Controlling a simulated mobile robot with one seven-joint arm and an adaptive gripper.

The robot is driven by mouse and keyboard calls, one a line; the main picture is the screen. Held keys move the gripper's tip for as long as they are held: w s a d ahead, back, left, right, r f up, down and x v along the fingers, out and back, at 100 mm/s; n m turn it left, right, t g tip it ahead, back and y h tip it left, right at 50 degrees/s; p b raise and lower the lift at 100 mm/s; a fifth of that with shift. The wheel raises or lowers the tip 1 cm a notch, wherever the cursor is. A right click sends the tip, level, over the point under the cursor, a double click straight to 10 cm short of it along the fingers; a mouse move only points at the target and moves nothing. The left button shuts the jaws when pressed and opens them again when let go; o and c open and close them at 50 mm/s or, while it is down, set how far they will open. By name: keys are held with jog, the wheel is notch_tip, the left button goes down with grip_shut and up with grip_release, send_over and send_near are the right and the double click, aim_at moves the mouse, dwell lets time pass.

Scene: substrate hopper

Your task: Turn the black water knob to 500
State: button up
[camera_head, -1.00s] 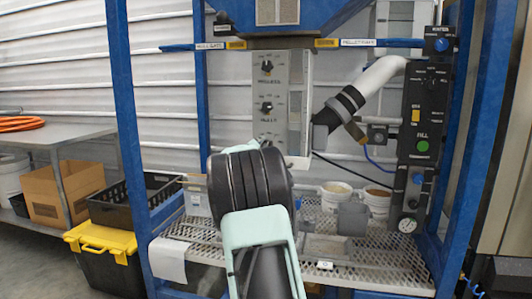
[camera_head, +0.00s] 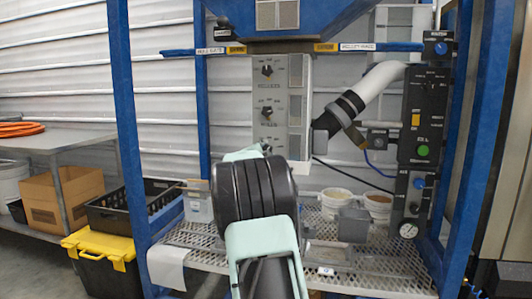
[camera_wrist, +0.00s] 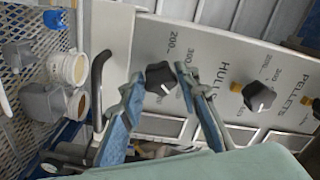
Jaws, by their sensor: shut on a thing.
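The black water knob (camera_wrist: 160,78) is the lowest dial on the grey control panel (camera_wrist: 140,27), with printed numbers such as 200 and 300 beside it. My gripper (camera_wrist: 158,80) has one fingertip on each side of this knob and is shut on it. Which number the knob points to cannot be told. In the head view my arm and wrist cover most of the lower panel, so the fingertips and water knob are hidden there. The hulls knob (camera_wrist: 258,97) sits to the right in the wrist view, with the word HULLS between it and the water knob.
The pellets knob (camera_head: 267,71) is at the panel's top. A dark handle (camera_wrist: 98,90) stands close beside the gripper. A white pipe (camera_head: 380,83) and a black button box (camera_head: 422,120) are right of the panel. White buckets (camera_head: 378,203) stand on the mesh shelf (camera_head: 385,272).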

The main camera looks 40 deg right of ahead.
jog(key=o, duration=1.2)
jog(key=shift+c, duration=0.2)
jog(key=v, duration=1.2)
